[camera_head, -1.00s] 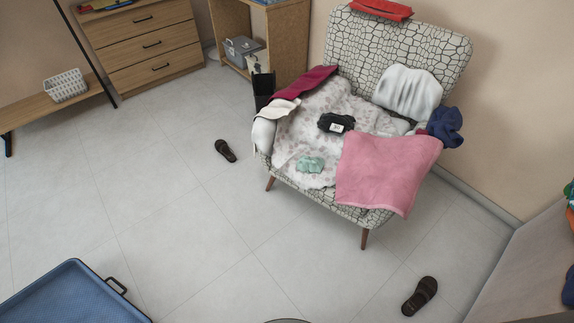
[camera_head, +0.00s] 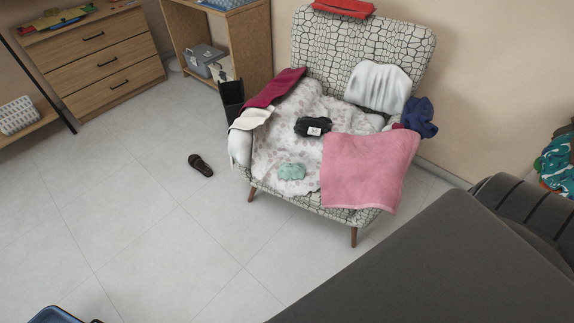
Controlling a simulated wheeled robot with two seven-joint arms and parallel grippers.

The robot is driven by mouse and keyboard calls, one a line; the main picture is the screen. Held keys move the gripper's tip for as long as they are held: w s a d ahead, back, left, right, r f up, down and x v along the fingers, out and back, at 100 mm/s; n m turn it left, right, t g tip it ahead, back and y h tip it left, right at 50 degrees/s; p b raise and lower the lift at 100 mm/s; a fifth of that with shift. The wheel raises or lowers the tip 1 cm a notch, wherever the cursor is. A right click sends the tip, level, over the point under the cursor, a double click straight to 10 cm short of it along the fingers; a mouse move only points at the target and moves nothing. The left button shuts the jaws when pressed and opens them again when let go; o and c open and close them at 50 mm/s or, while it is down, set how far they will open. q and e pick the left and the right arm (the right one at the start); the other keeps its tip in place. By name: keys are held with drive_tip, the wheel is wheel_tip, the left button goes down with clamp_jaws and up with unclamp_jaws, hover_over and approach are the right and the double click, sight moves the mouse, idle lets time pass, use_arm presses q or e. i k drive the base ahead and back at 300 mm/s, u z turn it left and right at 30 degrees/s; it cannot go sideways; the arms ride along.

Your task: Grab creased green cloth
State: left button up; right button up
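The creased green cloth (camera_head: 291,172) is a small crumpled pale-green piece. It lies near the front of the seat of the patterned armchair (camera_head: 345,45), on a white spotted cloth (camera_head: 275,143). A pink towel (camera_head: 368,170) lies just to its right, and a black folded item (camera_head: 313,127) lies behind it. Nothing covers the green cloth in the head view. A large dark grey part of my own arm fills the lower right. Neither gripper shows.
A dark sandal (camera_head: 201,165) lies on the floor left of the chair. A wooden drawer unit (camera_head: 92,62) and an open wooden shelf (camera_head: 262,40) stand behind. A blue container (camera_head: 55,315) shows at the bottom left. The tiled floor before the chair is mostly clear.

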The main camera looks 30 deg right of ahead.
sight(295, 170)
drive_tip(key=u, duration=0.05)
drive_tip(key=i, duration=0.85)
drive_tip(key=z, duration=1.9)
